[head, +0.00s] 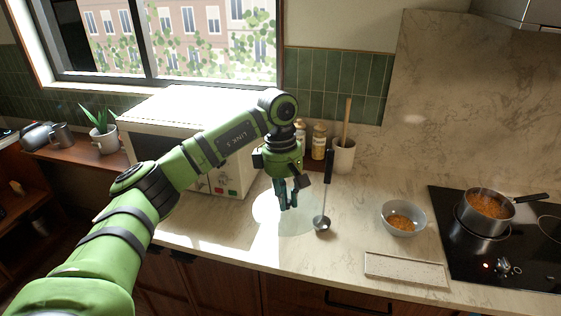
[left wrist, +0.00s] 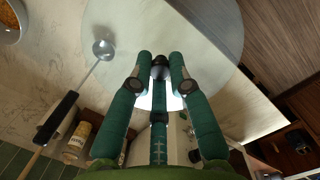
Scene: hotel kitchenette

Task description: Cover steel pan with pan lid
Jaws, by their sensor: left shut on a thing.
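The steel pan (head: 482,225) stands on the black cooktop at the right, uncovered, with orange food inside and its dark handle pointing right. The pan lid (head: 268,212) is a clear round glass disc at the counter's middle left. It also shows in the left wrist view (left wrist: 215,45) as a wide see-through disc. My left gripper (head: 288,202) points down over the lid's middle, its fingers shut around the dark knob; the fingers also show in the left wrist view (left wrist: 160,75). I cannot tell whether the lid touches the counter. My right gripper is not in view.
A ladle (head: 322,222) lies just right of the lid. A bowl of orange food (head: 404,232) and a pale rectangular tray (head: 405,268) lie between lid and cooktop (head: 520,265). Bottles (head: 319,142), a utensil crock (head: 343,155) and a white appliance (head: 170,130) stand behind.

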